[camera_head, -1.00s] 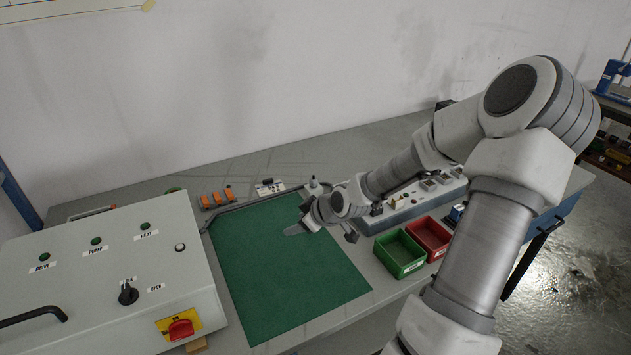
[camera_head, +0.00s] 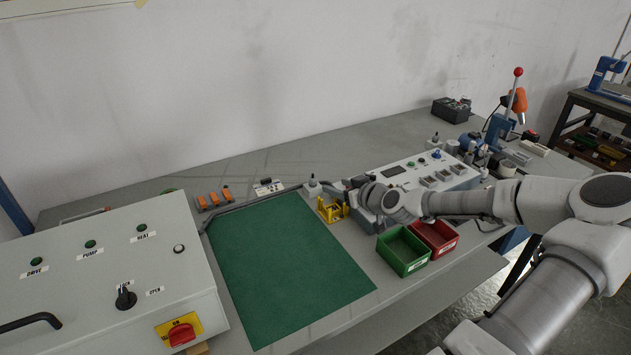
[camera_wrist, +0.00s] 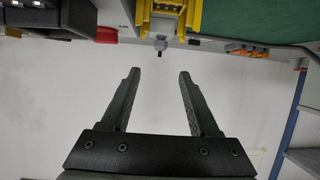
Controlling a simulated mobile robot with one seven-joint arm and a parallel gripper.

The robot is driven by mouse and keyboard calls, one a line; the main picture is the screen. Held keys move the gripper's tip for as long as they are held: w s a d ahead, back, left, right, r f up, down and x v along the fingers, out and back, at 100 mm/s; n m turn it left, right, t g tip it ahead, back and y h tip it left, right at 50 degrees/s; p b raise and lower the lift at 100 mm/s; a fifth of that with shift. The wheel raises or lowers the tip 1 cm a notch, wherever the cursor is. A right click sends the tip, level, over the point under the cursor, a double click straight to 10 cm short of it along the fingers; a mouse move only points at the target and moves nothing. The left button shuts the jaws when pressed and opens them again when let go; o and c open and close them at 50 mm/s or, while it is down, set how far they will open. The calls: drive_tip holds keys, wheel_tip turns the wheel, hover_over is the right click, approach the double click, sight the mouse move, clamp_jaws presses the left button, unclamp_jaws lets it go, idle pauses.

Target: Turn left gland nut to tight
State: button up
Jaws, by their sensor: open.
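I cannot single out the left gland nut for certain. A small grey block with a dark upright top (camera_head: 313,187) stands at the back right corner of the green mat; it may carry a gland. A small grey fitting with a dark tip (camera_wrist: 160,44) shows in the wrist view, beyond my fingertips and roughly in line with the gap between them. My gripper (camera_wrist: 160,72) is open, with nothing between its fingers. In the head view my gripper (camera_head: 352,184) is beside the yellow bracket (camera_head: 332,210), its fingers mostly hidden. The bracket also shows in the wrist view (camera_wrist: 195,18).
Green (camera_head: 402,268) and red (camera_head: 451,249) bins stand in front of my wrist. Behind is a light panel unit (camera_head: 396,170) with knobs. The green mat (camera_head: 285,270) is clear. A grey control box (camera_head: 100,290) is at left; orange clips (camera_head: 215,198) lie behind the mat.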

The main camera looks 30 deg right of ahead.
sight(314, 179)
drive_tip(key=x, duration=1.3)
drive_tip(key=shift+b, duration=0.4)
clamp_jaws()
